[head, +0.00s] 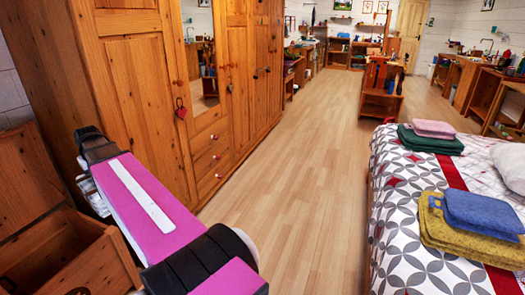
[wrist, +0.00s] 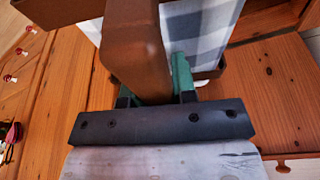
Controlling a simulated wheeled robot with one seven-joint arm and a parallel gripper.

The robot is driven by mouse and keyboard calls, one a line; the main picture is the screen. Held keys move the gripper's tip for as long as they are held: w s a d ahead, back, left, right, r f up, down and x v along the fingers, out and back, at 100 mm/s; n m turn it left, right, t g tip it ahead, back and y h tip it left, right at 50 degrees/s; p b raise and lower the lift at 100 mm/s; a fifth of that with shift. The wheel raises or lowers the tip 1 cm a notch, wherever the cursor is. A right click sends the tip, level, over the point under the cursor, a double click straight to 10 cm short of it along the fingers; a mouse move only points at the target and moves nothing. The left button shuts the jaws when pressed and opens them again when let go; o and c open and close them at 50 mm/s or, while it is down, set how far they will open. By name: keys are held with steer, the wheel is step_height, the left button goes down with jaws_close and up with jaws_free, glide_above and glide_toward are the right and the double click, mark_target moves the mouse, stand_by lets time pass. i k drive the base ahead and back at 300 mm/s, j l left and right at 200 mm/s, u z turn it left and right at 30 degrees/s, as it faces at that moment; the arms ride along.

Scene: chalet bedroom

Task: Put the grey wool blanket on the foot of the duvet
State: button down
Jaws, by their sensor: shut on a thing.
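The duvet (head: 400,245), white with grey patterns and a red stripe, covers the bed at the right of the head view. In the wrist view, my gripper (wrist: 154,82) has its green fingers shut on a brown, thick, folded-looking thing (wrist: 135,50). A grey-and-white checked cloth (wrist: 205,35) shows just behind it. I see no plain grey blanket, and cannot tell whether either of these is the grey wool blanket. In the head view my arm reaches to the left, near the wardrobe, far from the bed; the fingers are hidden there.
Folded green (head: 430,140) and pink (head: 434,128) cloths lie stacked on the duvet, with mustard (head: 440,235) and blue (head: 482,214) ones nearer. An open wooden chest (head: 75,255) stands at lower left, beside the tall wardrobe (head: 130,80). The floor (head: 300,190) between wardrobe and bed is clear.

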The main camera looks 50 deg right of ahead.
mark_target(435, 175)
steer(key=l+z, duration=0.6)
steer(key=i+l+z, duration=0.25)
steer(key=z, duration=0.25)
steer(key=i+l+z, duration=0.2)
steer(key=z, duration=0.3)
steer(key=i+z, duration=0.7)
steer(key=z, duration=0.25)
steer(key=i+j+z, duration=0.15)
steer(key=i+z, duration=0.15)
steer(key=z, duration=0.2)
steer(key=i+j+z, duration=0.25)
steer(key=z, duration=0.25)
steer(key=i+j+z, duration=0.25)
steer(key=z, duration=0.2)
steer(key=i+j+z, duration=0.25)
steer(key=z, duration=0.25)
steer(key=i+j+z, duration=0.15)
steer(key=j+z, duration=0.3)
steer(key=i+j+z, duration=0.25)
steer(key=j+z, duration=0.25)
steer(key=l, duration=0.1)
